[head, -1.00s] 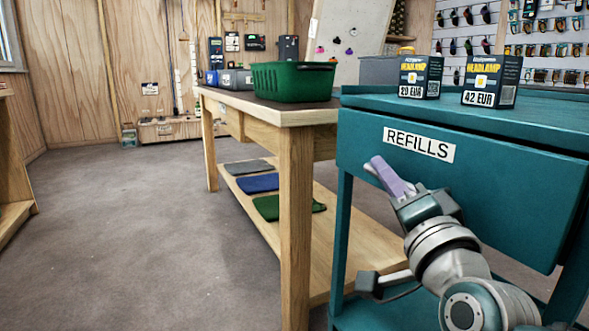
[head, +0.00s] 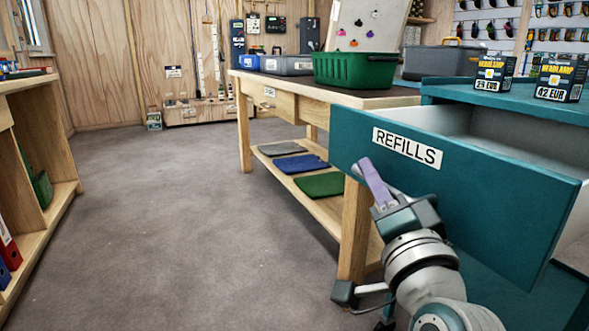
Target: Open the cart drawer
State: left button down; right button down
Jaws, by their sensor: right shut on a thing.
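The teal cart (head: 450,95) stands at the right. Its drawer (head: 500,205), labelled REFILLS, is pulled well out, and its pale inside (head: 490,135) shows behind the front panel. The part of the inside that I see looks empty; its floor is mostly hidden by the front. My right gripper (head: 372,182) is at the front panel, just below the label, and is shut on the drawer. The exact part it grips is hidden behind the finger. My left gripper is not in view.
Two headlamp boxes (head: 494,72) (head: 560,79) stand on the cart top. Left of the cart is a wooden table (head: 355,215) with a green crate (head: 345,70) on it and folded cloths on its lower shelf. A wooden shelf unit (head: 60,195) stands far left. Open floor (head: 200,235) lies between.

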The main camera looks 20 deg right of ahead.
jog(key=shift+s+a, duration=0.1)
jog(key=shift+a, duration=0.65)
jog(key=c, duration=1.2)
grip_release()
jog(key=shift+o, duration=0.2)
jog(key=p+v, duration=0.2)
jog(key=v, duration=0.8)
jog(key=shift+r, duration=0.1)
